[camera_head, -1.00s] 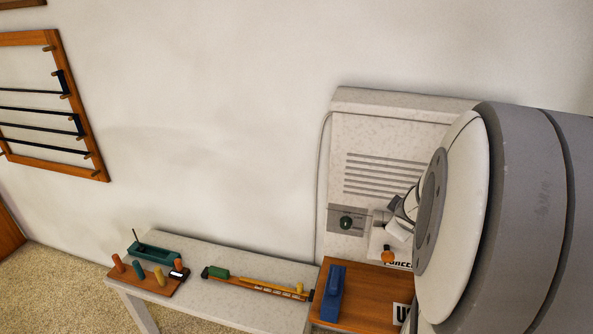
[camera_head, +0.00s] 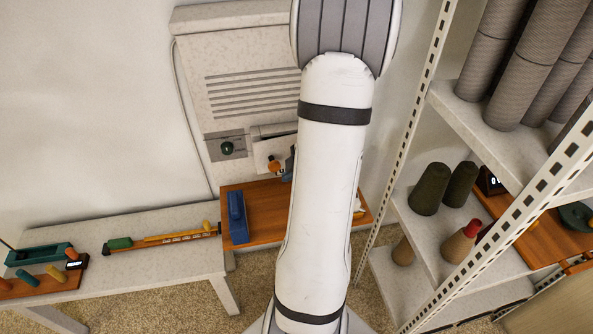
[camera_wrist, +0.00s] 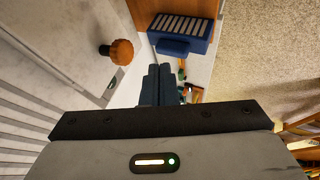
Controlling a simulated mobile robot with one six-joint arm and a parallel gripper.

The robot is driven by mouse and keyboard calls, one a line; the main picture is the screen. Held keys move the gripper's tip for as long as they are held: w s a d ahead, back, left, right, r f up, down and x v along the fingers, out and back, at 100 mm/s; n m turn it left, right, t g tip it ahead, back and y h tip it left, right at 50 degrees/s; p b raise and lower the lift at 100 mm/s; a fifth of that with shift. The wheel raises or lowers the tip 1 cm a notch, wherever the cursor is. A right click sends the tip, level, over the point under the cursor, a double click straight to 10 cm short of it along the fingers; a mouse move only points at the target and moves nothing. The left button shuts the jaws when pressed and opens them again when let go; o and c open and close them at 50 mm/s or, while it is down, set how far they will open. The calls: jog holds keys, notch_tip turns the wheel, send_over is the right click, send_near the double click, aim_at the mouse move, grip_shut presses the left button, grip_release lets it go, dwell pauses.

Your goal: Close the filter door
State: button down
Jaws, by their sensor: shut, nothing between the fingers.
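The filter door appears to be the pale panel (camera_head: 265,153) with an orange knob (camera_head: 273,165), low on the grey wall cabinet (camera_head: 225,60). It seems to stand out from the cabinet at a tilt, but my arm hides its right part. In the wrist view the panel (camera_wrist: 75,40) and orange knob (camera_wrist: 121,51) lie to the left of my gripper (camera_wrist: 158,68). My gripper's dark fingers are together and empty, apart from the knob. Whether a finger touches the panel's edge I cannot tell. In the head view my arm hides most of the gripper.
A wooden board (camera_head: 262,200) with a blue block (camera_head: 237,217) lies below the panel. The block also shows in the wrist view (camera_wrist: 182,32). A white bench (camera_head: 150,222) with tools stands left. A metal shelf (camera_head: 470,90) with cones and rolls stands close on the right.

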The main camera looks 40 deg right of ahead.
aim_at(280, 168)
jog(key=shift+w+d+f+p, duration=0.2)
jog(key=shift+w+f, duration=0.15)
jog(key=shift+w, duration=0.55)
jog(key=shift+w+d+f+p, duration=0.1)
jog(key=shift+w+d+f, duration=0.2)
jog(key=shift+w, duration=0.55)
jog(key=shift+w+d+f+p, duration=0.15)
jog(key=shift+w+f, duration=0.25)
jog(key=shift+w, duration=0.5)
